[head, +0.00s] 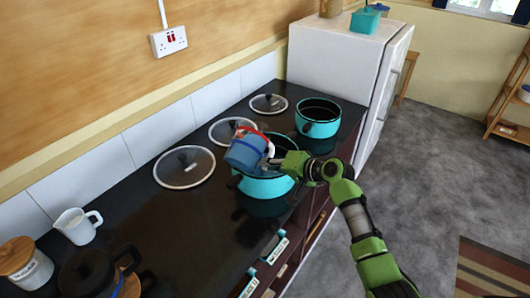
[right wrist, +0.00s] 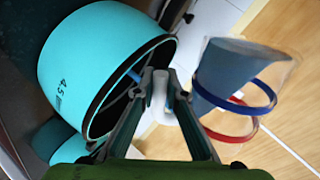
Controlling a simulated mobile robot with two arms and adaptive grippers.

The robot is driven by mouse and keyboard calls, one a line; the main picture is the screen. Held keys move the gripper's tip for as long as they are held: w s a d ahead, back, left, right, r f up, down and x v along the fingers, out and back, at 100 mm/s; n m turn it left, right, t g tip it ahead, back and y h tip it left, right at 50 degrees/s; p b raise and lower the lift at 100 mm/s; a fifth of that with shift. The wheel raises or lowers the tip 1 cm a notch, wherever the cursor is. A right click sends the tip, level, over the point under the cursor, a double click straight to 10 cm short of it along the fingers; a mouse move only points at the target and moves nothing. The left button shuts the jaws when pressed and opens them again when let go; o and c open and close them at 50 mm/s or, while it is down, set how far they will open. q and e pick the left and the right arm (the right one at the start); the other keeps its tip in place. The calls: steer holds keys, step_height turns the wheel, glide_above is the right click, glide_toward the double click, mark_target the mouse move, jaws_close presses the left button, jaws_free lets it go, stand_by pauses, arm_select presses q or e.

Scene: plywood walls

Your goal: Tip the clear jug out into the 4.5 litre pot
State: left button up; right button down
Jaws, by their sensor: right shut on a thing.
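The clear jug (head: 243,152) has a red band and a blue band and looks blue-grey inside. It is held tilted above the teal pot (head: 268,189) on the black counter. The right wrist view shows the jug (right wrist: 232,72) and the pot (right wrist: 72,65), marked 4.5. My right gripper (head: 277,160) is shut on the jug's pale handle, which shows between the fingers (right wrist: 160,92) in the wrist view. The jug covers part of the pot's opening, and I cannot tell whether anything is flowing. My left gripper is not in view.
A second teal pot (head: 318,128) stands farther back on the counter. Several glass lids (head: 184,167) lie along the wall. A white jug (head: 77,226), a dark lidded pot (head: 92,272) and a wooden-lidded canister (head: 28,268) stand at the near left. A white fridge (head: 340,60) closes the far end.

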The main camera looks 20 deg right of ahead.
steer(key=shift+s+a+r+m+g+p, duration=0.2)
steer(key=shift+r+m+g+p, duration=0.1)
steer(key=shift+r+m+p, duration=0.25)
stand_by(0.5)
steer(key=shift+w+d+f+m+y, duration=0.3)
steer(key=shift+f+m+y, duration=0.05)
steer(key=shift+f+y, duration=0.15)
stand_by(0.9)
steer(key=shift+s+a+r+m+g+y+p, duration=0.15)
steer(key=shift+r+m+g+y+p, duration=0.35)
steer(key=shift+p, duration=0.7)
